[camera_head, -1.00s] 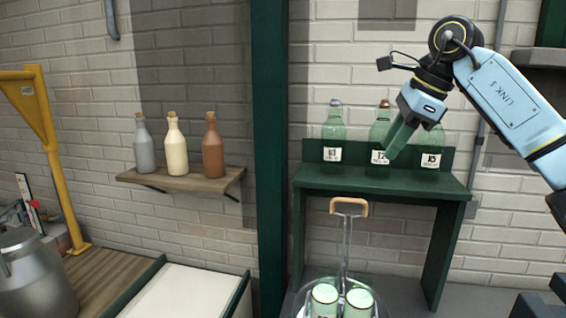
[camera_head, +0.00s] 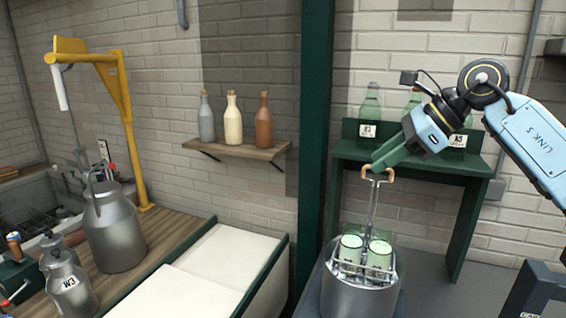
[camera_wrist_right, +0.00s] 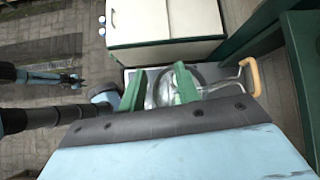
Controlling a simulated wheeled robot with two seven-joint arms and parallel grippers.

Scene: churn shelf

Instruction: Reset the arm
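My right gripper (camera_head: 378,166) hangs over the carrier, its green fingers angled down to the left. In the wrist view the right gripper (camera_wrist_right: 158,88) has its two fingers apart with nothing between them. The wooden handle (camera_head: 378,174) of the wire carrier overlaps the fingertips in the head view. In the wrist view the handle (camera_wrist_right: 254,76) lies clear of the fingers, to their right. My left gripper is absent from the head view. A dark, claw-like part (camera_wrist_right: 74,80) at the wrist view's left may belong to my left arm, but is too small to read.
The carrier holds green bottles (camera_head: 378,258) over a metal pail (camera_head: 358,298). A green shelf (camera_head: 410,160) bears green bottles, partly hidden by my arm. A wall shelf (camera_head: 236,149) holds three corked bottles. Milk churns (camera_head: 113,232) and a yellow hoist (camera_head: 128,130) stand left. A white-topped bench (camera_head: 225,255) is clear.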

